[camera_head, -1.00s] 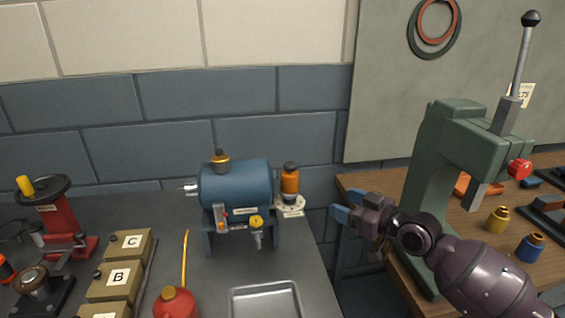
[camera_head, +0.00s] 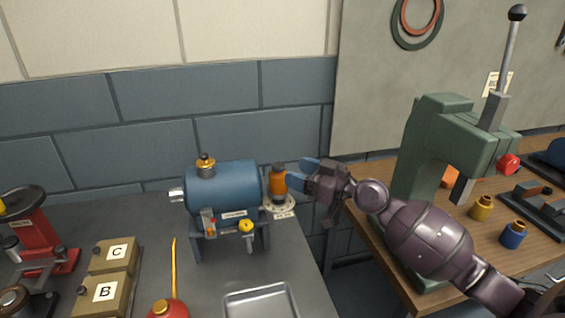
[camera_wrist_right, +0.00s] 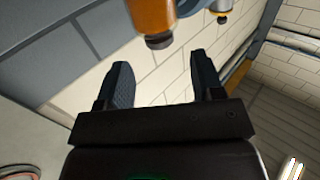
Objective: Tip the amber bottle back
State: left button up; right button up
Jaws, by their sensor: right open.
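The amber bottle (camera_head: 278,184) has a dark cap and stands upright at the right end of the blue cylindrical casing (camera_head: 222,188), above a pale round labelled plate (camera_head: 279,207). My right gripper (camera_head: 300,175) is just right of the bottle, its blue fingers pointing at it. In the right wrist view the gripper's fingers (camera_wrist_right: 160,85) are apart with nothing between them. The amber bottle (camera_wrist_right: 152,17) shows there beyond the fingertips, at the top edge, its dark cap end toward me. My left gripper is not in view.
A green press (camera_head: 430,150) stands on the wooden bench at right, behind my right arm. A metal tray (camera_head: 260,303), a red oil can (camera_head: 168,307) and lettered boxes (camera_head: 113,256) lie in front and to the left. A gap separates the two benches.

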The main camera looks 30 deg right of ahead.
aim_at(284, 168)
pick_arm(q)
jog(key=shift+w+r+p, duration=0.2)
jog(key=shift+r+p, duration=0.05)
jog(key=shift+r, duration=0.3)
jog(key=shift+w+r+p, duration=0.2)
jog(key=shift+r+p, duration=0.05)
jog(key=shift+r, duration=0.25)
pick_arm(e)
jog(key=shift+x, duration=2.65)
